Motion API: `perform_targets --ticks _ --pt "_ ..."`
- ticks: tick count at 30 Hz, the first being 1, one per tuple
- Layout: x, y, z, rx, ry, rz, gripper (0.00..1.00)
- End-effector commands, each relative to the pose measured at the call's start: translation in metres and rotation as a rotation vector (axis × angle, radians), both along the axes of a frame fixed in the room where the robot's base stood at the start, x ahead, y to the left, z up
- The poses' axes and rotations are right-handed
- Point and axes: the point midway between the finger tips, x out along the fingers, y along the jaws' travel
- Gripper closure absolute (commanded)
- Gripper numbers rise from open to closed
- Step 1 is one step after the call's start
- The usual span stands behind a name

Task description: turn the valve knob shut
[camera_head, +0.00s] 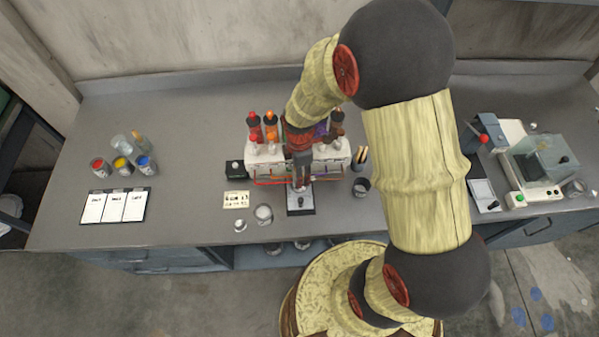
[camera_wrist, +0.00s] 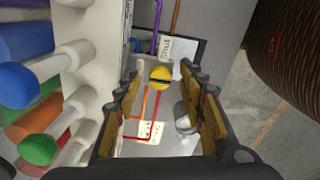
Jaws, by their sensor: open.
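The valve knob (camera_wrist: 160,77) is a round yellow disc with a dark bar across it, seen in the wrist view. It appears between the two fingertips of my gripper (camera_wrist: 160,86), close to their far ends. The fingers are spread with visible gaps on both sides of the knob, and nothing is held. I cannot tell how far the knob lies beyond the tips. In the head view my gripper (camera_head: 301,172) points down in front of the white dispenser unit (camera_head: 262,160), and it hides the knob there.
Coloured bottles and nozzles (camera_wrist: 40,85) on the dispenser crowd the left of the wrist view. Red and orange lines run below the knob. A metal cup (camera_head: 264,214) and a dark cup (camera_head: 361,187) stand nearby.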

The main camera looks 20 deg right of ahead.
Motion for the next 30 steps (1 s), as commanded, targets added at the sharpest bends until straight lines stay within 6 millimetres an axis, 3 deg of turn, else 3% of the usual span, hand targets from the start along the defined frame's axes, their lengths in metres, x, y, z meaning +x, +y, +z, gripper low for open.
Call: perform_targets --ticks 2,23,30 --pt "-0.0001 0.0000 0.0002 0.000 0.000 0.000 0.60" --pt "-0.0003 0.0000 0.0003 0.000 0.001 0.000 0.99" --pt "-0.0003 -0.0001 0.0003 0.000 0.001 -0.008 1.00"
